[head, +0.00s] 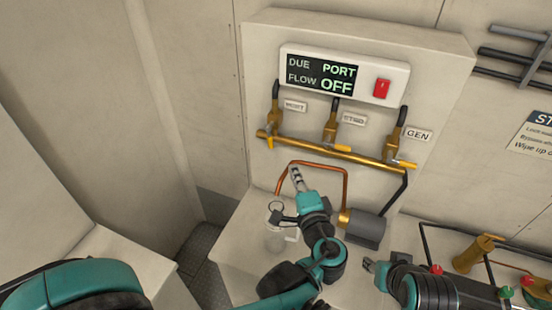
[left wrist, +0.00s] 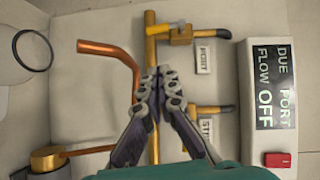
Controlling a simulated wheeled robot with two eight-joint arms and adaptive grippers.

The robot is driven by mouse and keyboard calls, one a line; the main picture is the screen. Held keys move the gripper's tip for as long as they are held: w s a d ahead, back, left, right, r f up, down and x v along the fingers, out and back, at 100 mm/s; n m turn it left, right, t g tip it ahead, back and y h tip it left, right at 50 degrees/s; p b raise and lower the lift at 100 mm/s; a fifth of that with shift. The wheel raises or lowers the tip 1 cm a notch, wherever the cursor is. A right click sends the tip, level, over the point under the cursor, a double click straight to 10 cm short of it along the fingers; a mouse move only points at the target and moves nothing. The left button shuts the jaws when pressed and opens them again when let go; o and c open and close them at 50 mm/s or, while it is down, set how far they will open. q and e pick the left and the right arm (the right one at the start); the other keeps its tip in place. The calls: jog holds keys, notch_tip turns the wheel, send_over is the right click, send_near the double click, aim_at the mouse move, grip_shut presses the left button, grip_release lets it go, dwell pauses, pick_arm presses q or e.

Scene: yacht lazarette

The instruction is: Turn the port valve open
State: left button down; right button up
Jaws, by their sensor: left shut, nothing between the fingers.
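The port valve (head: 273,112) is the leftmost of three brass valves on a brass pipe. Its yellow handle (head: 270,140) points down across the pipe, and the valve also shows at the top of the left wrist view (left wrist: 181,36). The display (head: 321,74) reads DUE PORT, FLOW OFF. My left gripper (head: 295,174) is shut and empty, in front of the wall below the pipe. In the left wrist view its fingertips (left wrist: 161,72) overlap the pipe, beside the port valve; contact cannot be told. My right gripper (head: 369,265) is low at the right, its finger gap unclear.
The stbd valve (head: 331,120) and gen valve (head: 394,130) have handles lying along the pipe to the right. A red switch (head: 382,89) is on the display box.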

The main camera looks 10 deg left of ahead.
pick_arm(q)
jog(key=a+b+x, duration=0.2)
jog(key=x, duration=0.9)
pick_arm(e)
jog(key=shift+s+d+f, duration=0.15)
jog(key=shift+d+f, duration=0.15)
jog(key=shift+f, duration=0.2)
jog(key=shift+s+d+f, duration=0.1)
jog(key=shift+d+f, duration=0.15)
jog(key=shift+f, duration=0.25)
pick_arm(q)
jog(key=shift+s, duration=0.2)
